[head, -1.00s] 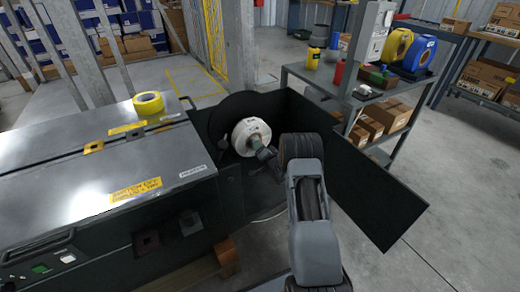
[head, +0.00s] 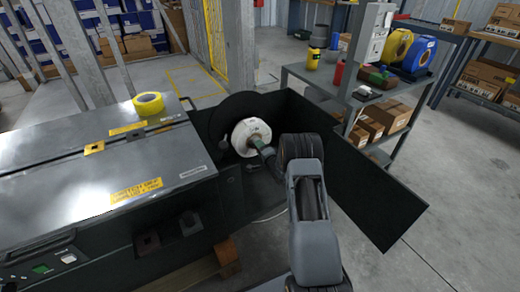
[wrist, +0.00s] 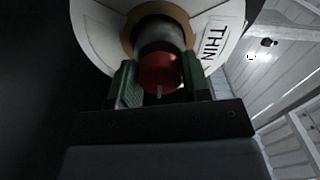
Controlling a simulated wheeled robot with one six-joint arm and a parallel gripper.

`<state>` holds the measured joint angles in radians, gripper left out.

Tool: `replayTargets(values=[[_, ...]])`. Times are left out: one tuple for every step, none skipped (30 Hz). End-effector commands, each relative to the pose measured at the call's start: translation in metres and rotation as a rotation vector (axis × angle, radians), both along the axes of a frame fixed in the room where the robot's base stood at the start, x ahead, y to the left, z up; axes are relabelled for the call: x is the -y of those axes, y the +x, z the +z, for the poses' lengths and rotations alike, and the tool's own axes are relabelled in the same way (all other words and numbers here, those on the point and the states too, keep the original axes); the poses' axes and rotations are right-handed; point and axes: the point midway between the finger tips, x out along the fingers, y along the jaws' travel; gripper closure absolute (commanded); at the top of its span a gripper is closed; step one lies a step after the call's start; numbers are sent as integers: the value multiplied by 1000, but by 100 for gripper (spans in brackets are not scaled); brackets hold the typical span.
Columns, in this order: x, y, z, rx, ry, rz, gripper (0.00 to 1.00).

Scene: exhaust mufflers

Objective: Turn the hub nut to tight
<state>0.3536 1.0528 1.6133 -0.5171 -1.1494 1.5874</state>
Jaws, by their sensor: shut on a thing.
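A white spool (head: 241,131) stands on edge in the open dark compartment of the machine. In the wrist view the spool (wrist: 91,30) fills the top, with a brown ring at its centre and black lettering "THIN". The hub nut (wrist: 160,72), a red piece, sits on a grey metal hub at the spool's middle. My gripper (wrist: 160,80) is shut on the hub nut, with one green finger on each side of it. In the head view my gripper (head: 256,143) reaches the spool's centre from the right. How tight the nut is cannot be seen.
The dark door panel (head: 355,180) stands open behind and right of my arm. A yellow tape roll (head: 149,103) lies on the machine's metal top (head: 60,160). A shelf unit (head: 350,97) with boxes and coloured spools stands behind. The floor at right is clear.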

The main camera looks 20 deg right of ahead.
Motion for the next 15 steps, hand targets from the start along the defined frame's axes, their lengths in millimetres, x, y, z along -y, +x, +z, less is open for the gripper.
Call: replayTargets(values=[[0,0,1,2,3,-1,80],[0,0,1,2,3,-1,80],[0,0,1,2,4,-1,80],[0,0,1,2,4,-1,80],[0,0,1,2,4,-1,80],[0,0,1,2,4,-1,80],[0,0,1,2,4,-1,80],[0,0,1,2,4,-1,80],[0,0,1,2,4,-1,80],[0,0,1,2,4,-1,80],[0,1,1,2,4,-1,55],[0,1,1,2,4,-1,51],[0,0,1,2,3,-1,48],[0,0,1,2,3,-1,45],[0,0,1,2,3,-1,41]])
